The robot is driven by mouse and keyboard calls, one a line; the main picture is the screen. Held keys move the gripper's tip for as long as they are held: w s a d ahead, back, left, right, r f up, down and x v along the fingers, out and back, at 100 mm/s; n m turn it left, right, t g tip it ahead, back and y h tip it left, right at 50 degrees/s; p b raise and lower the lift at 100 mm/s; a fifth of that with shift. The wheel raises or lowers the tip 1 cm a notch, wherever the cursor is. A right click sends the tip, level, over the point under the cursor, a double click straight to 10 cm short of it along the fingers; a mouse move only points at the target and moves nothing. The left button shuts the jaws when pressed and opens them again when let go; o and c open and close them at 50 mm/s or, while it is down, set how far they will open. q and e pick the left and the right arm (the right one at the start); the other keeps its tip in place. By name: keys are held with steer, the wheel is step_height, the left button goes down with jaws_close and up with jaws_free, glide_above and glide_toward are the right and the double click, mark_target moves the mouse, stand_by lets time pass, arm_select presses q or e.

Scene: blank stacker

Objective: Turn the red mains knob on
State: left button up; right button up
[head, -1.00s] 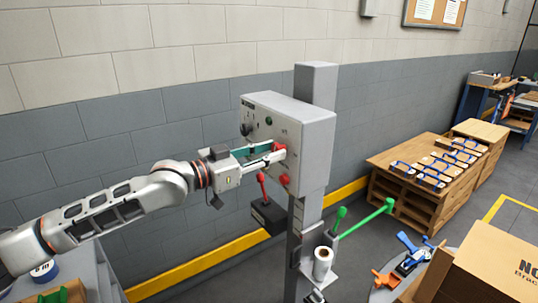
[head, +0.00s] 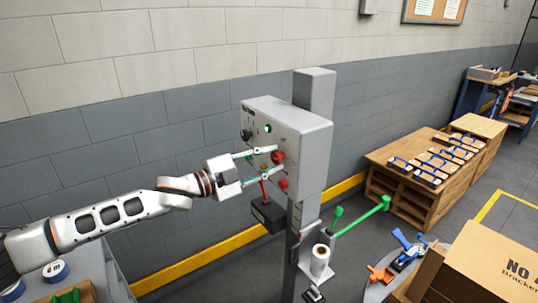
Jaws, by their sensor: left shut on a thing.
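The grey control box (head: 312,150) is mounted on a grey post. On its front face is a red knob (head: 278,157), with a second red knob or button (head: 283,184) below it. My left gripper (head: 272,159) reaches in from the left. Its two fingers are at the upper red knob, one above the other, and are shut on it. A round lamp (head: 268,128) above the knob looks bright green. A black knob (head: 246,135) sits at the face's left edge. My right gripper is not in view.
A red-handled lever on a black box (head: 268,215) hangs below the control box. Green-handled levers (head: 362,216) stick out right of the post, above a white roll (head: 320,259). A cardboard box (head: 490,270) stands at lower right.

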arm_select(q)
steer(key=m, duration=0.3)
steer(key=shift+f+p, duration=0.1)
steer(key=shift+p, duration=0.3)
steer(key=shift+m, duration=0.5)
steer(key=o, duration=1.1)
steer(key=shift+a, duration=0.1)
steer(key=v, duration=1.2)
